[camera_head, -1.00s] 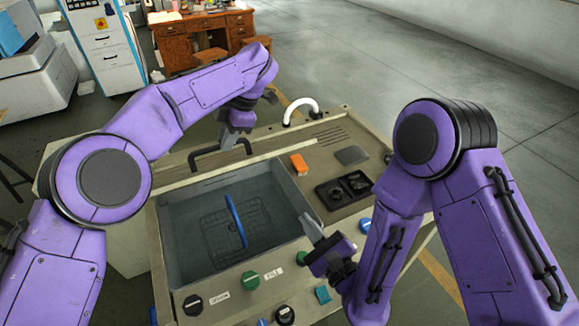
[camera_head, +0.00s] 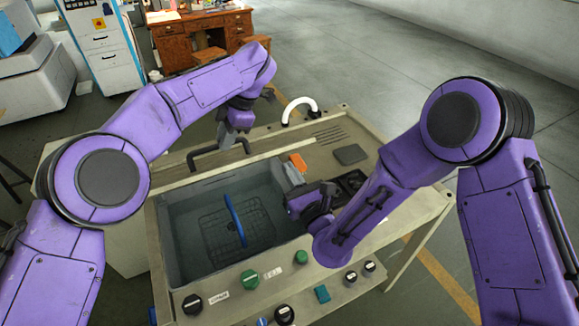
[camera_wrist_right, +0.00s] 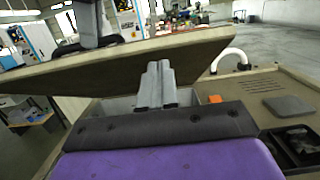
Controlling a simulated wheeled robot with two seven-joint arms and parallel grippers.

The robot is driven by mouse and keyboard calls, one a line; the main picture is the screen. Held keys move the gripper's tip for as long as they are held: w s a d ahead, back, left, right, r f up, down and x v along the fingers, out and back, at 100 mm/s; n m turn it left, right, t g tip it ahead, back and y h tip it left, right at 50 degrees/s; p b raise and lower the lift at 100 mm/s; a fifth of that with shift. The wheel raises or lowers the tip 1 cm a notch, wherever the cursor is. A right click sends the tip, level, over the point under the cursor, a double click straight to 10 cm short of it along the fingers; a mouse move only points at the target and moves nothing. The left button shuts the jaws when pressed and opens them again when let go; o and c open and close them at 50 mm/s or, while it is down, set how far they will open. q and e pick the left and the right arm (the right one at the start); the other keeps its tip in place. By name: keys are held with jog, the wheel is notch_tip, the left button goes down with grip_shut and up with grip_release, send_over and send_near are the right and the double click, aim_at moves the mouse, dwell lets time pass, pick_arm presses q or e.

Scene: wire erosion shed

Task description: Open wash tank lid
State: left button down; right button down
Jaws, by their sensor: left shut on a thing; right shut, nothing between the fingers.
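The beige wash tank lid (camera_head: 172,173) is raised, and its tilted panel (camera_wrist_right: 120,68) crosses the right wrist view. The open tank (camera_head: 180,232) shows below it, holding a wire basket with a blue handle (camera_head: 235,220). My left gripper (camera_head: 230,140) is shut on the lid's black handle (camera_head: 205,158). It also shows at the top of the wrist view (camera_wrist_right: 92,40). My right gripper (camera_head: 291,178) is shut and empty at the tank's right rim. In the wrist view its fingers (camera_wrist_right: 157,75) overlap the lid panel; whether they touch it is unclear.
An orange block (camera_head: 298,161), a black tray (camera_head: 352,182) and a grey pad (camera_head: 350,155) lie on the deck right of the tank. A white curved pipe (camera_head: 300,106) stands behind. Several knobs, including a green one (camera_head: 250,280), line the front panel.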

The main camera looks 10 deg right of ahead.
aim_at(281, 147)
pick_arm(q)
jog(key=shift+w+a+f, duration=0.1)
jog(key=shift+a+f, duration=0.05)
pick_arm(e)
jog(key=shift+w+a+r, duration=0.15)
jog(key=shift+w+r, duration=0.25)
jog(key=shift+r, duration=0.15)
jog(key=shift+r, duration=0.1)
jog(key=shift+w+a+r, duration=0.1)
jog(key=shift+w+r, duration=0.45)
jog(key=shift+r, duration=0.3)
pick_arm(q)
jog(key=shift+f, duration=0.15)
pick_arm(e)
jog(key=shift+w+r, duration=0.25)
jog(key=shift+r, duration=0.1)
pick_arm(q)
jog(key=shift+d, duration=0.2)
jog(key=c, duration=1.1)
grip_release()
pick_arm(e)
jog(key=shift+w+a, duration=0.1)
jog(key=shift+f, duration=0.1)
